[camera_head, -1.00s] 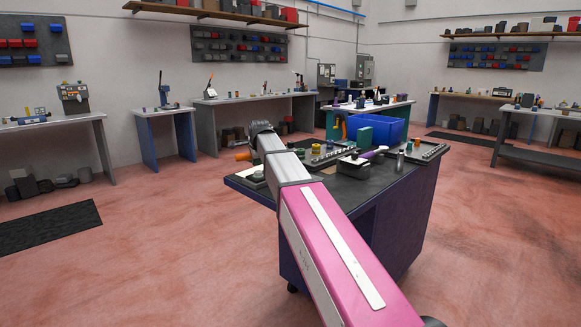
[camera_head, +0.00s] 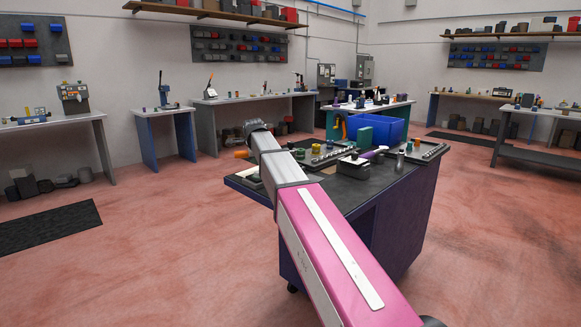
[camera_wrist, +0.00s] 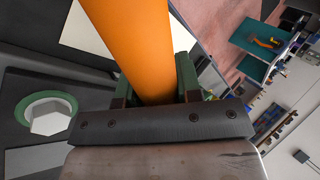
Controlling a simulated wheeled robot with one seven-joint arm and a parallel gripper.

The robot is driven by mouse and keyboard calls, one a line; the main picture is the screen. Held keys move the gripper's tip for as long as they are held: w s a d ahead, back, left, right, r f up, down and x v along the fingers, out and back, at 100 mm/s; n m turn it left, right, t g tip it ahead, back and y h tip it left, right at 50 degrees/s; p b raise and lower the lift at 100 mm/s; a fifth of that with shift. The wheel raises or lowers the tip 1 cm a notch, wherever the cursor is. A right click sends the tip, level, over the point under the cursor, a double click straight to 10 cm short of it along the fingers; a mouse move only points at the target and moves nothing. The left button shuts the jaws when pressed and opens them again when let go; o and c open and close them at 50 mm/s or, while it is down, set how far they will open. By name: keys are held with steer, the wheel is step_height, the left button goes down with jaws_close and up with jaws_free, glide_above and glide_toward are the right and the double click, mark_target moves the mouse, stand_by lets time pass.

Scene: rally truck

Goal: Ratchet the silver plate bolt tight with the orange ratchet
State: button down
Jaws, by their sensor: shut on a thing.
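The orange ratchet (camera_wrist: 140,40) shows in the wrist view as a thick orange handle running up between the jaws. My gripper (camera_wrist: 153,88) is shut on it, with a green-padded finger on each side. The ratchet's head is out of that view. A bit of orange (camera_head: 241,154) also shows beside the end of my arm in the head view, over the cart's left corner. A silver hex bolt head (camera_wrist: 49,118) sits in a green ring at the left of the wrist view, apart from the jaws. Whether the ratchet touches any bolt is hidden.
A blue bin (camera_head: 380,130) stands behind.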

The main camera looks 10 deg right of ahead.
steer(key=shift+w+r, duration=0.1)
steer(key=shift+w, duration=0.05)
steer(key=shift+w+d+m+h, duration=0.15)
steer(key=shift+w+m+h, duration=0.65)
steer(key=shift+w, duration=0.5)
steer(key=shift+s+n+y, duration=0.4)
steer(key=shift+s, duration=0.55)
steer(key=shift+s+n+y, duration=0.3)
steer(key=shift+s+n, duration=0.1)
steer(key=shift+s+n+y, duration=0.5)
steer(key=shift+s+n, duration=0.3)
steer(key=shift+s, duration=0.55)
